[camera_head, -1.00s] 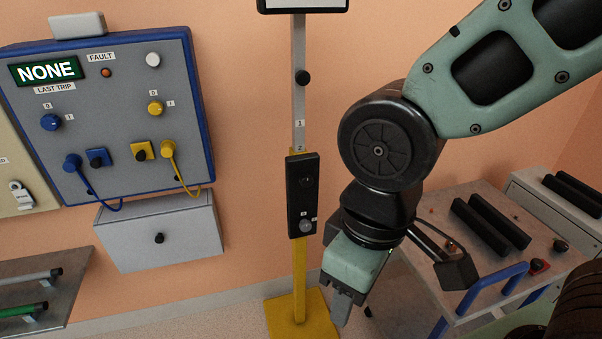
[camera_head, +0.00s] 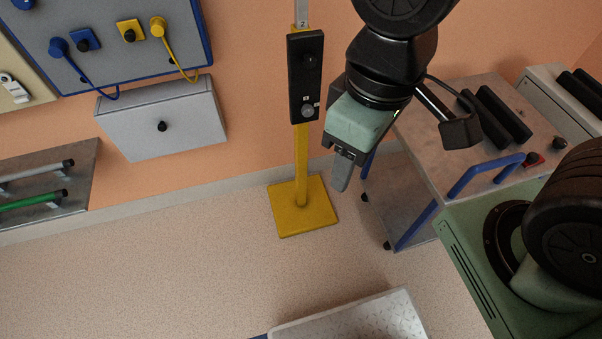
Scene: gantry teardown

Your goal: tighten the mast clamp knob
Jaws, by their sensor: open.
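A yellow mast stands upright by the wall, with a grey upper part (camera_head: 301,12) and a square yellow foot (camera_head: 290,222). A long black plate (camera_head: 296,85) is fixed to it. The plate has a dark round knob (camera_head: 310,60) near its top and a grey round knob (camera_head: 307,110) with small labels near its bottom. I cannot tell which of them is the clamp knob. My gripper (camera_head: 342,176) hangs to the right of and below the plate, pointing down, and appears apart from it. Its jaws are open, seen nearly edge-on, with nothing visible between them.
A metal cart (camera_head: 462,120) with a blue handle (camera_head: 484,172) stands right of my gripper. A grey box (camera_head: 165,126) and a panel (camera_head: 110,22) with cables are on the wall at left. A metal plate (camera_head: 355,320) lies at the bottom. Floor between is open.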

